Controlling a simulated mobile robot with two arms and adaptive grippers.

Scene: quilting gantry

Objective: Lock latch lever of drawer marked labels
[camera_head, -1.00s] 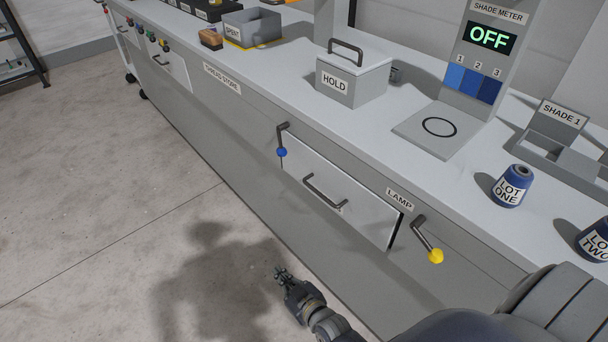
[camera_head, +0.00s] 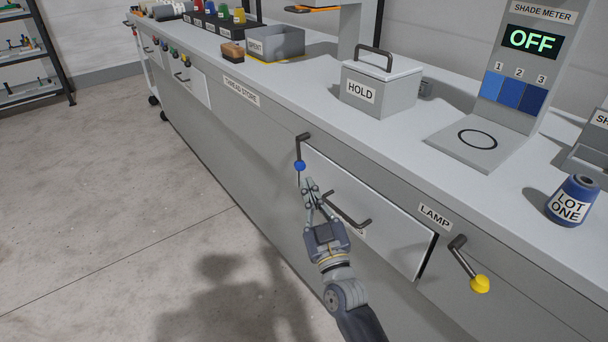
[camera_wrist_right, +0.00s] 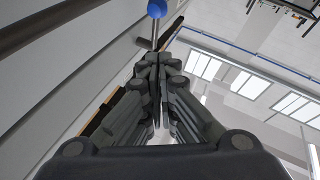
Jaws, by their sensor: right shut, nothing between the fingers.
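A white drawer front (camera_head: 390,218) is set in the grey bench, with a dark bar handle (camera_head: 343,209). Its label is mostly hidden behind my right gripper, so I cannot read it. At its upper left corner a dark lever hangs down, ending in a blue knob (camera_head: 300,166). At its right a second lever slants down to the right, ending in a yellow knob (camera_head: 480,284). My right gripper (camera_head: 310,184) is shut and empty, just below the blue knob. In the right wrist view the blue knob (camera_wrist_right: 157,8) shows beyond the shut fingertips (camera_wrist_right: 158,60). My left gripper is out of view.
A LAMP plate (camera_head: 434,216) is above the yellow-knobbed lever. On the benchtop stand the HOLD box (camera_head: 380,88), the shade meter (camera_head: 515,70), a LOT ONE spool (camera_head: 573,201) and a grey bin (camera_head: 275,42). The floor (camera_head: 120,200) left of the bench is clear.

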